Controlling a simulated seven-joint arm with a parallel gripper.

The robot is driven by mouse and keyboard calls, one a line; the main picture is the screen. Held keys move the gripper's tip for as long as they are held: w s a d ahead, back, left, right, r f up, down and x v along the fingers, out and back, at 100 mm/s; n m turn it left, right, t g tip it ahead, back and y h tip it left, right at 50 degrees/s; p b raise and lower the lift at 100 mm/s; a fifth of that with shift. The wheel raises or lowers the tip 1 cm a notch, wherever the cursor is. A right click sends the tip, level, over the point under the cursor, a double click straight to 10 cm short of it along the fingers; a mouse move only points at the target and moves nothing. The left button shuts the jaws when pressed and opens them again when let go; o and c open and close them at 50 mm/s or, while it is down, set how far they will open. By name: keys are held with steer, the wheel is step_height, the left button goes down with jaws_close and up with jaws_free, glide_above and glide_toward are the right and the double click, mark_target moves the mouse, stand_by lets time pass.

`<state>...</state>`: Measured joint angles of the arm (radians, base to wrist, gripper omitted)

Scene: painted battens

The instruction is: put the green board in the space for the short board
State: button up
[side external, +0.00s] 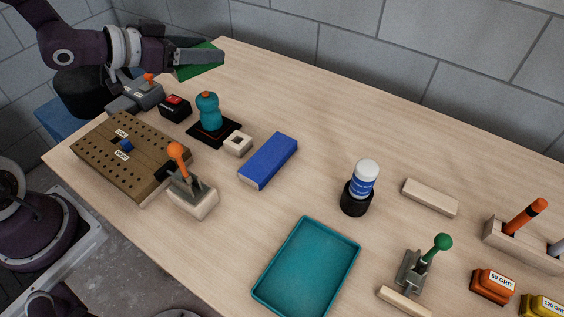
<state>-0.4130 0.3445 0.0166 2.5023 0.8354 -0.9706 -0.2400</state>
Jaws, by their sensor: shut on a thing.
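My gripper (212,56) is at the top left, shut on the green board (187,73). The board is held above the table's far left part, and the fingers cover much of it. A brown perforated bench block (95,154) lies at the left of the table, below and left of my gripper. It bears small white labels too small to read and a small blue piece (126,145). I cannot tell which place is the space for the short board. A blue board (268,160) lies flat on the table, right of the block.
Orange-handled clamp (178,160), teal-knobbed tool (208,110), pale square block (238,143) and red-black box (175,108) crowd the left. Bottle (364,180), teal tray (305,268), green-handled clamp (425,262) and pale batten (430,197) stand rightward. The table's back middle is clear.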

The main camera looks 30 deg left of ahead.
steer(key=w+d, duration=0.4)
steer(key=d, duration=0.2)
steer(key=n+y, duration=0.3)
glide_above(313, 177)
step_height(313, 177, down, 11)
steer(key=shift+s+r+t, duration=0.1)
steer(key=shift+r+t, duration=0.05)
steer(key=shift+t, duration=0.15)
step_height(313, 177, down, 10)
steer(key=shift+r, duration=0.2)
steer(key=shift+f, duration=0.15)
